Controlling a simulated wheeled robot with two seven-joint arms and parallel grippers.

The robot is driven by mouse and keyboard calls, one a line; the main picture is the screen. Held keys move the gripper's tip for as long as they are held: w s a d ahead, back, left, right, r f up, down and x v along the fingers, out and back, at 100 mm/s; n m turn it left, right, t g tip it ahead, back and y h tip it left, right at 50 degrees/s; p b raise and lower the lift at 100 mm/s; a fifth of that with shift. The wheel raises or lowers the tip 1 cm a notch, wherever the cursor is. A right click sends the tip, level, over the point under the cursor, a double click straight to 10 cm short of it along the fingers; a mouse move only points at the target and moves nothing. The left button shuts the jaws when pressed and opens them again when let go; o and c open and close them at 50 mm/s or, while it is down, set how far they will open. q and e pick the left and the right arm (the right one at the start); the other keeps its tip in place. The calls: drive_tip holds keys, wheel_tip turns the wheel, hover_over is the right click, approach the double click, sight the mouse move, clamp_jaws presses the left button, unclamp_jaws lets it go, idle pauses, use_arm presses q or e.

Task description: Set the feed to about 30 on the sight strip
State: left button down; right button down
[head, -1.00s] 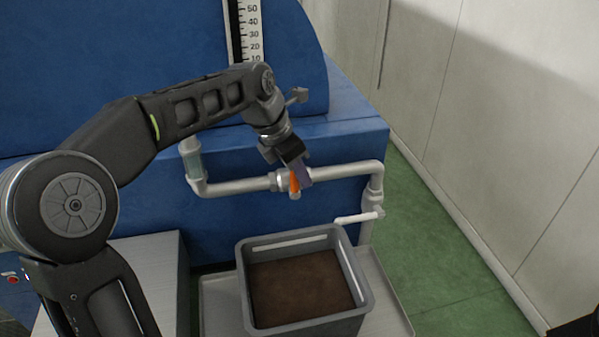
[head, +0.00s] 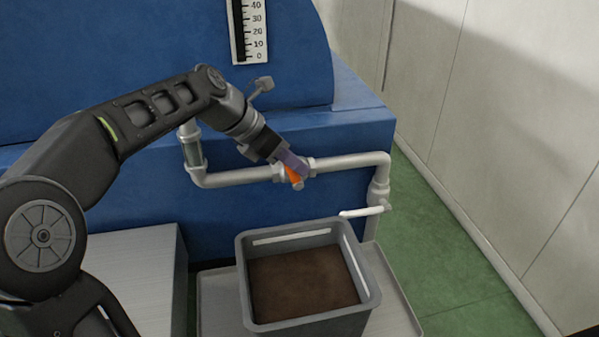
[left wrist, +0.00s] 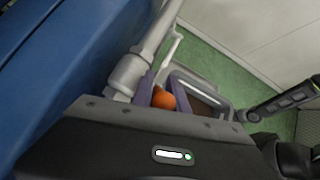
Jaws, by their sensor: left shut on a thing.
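The sight strip (head: 248,30) is a white scale with a black band on the blue machine; marks 0 to 40 show, and its top is cut off. I cannot tell a reading from it. An orange valve handle (head: 294,178) sits on the grey pipe and also shows in the left wrist view (left wrist: 163,100). My left gripper (head: 293,169) is shut on the orange handle, its purple-grey fingers around it, hiding part of it. My right gripper is not in view.
A grey crate (head: 372,297) with brown contents stands on a tray (head: 402,310) below the pipe (head: 235,178). A white lever (head: 362,212) sticks out from the pipe's right end. Green floor lies clear to the right, before a pale wall.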

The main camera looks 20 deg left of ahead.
use_arm(q)
drive_tip(key=h+b, duration=0.1)
drive_tip(key=a+f+t+b, duration=0.1)
drive_tip(key=b, duration=0.1)
drive_tip(key=shift+s+t+h, duration=0.3)
drive_tip(key=shift+s+h, duration=0.1)
drive_tip(key=shift+s+a+r+t+h+b, duration=0.1)
drive_tip(key=shift+s+a+t+h+b, duration=0.2)
drive_tip(key=shift+t+h+b, duration=0.55)
drive_tip(key=shift+g, duration=0.25)
drive_tip(key=c, duration=1.4)
unclamp_jaws()
drive_tip(key=shift+c, duration=0.2)
drive_tip(key=shift+r, duration=0.1)
wheel_tip(320, 180, up, 10)
drive_tip(key=shift+p, duration=0.65)
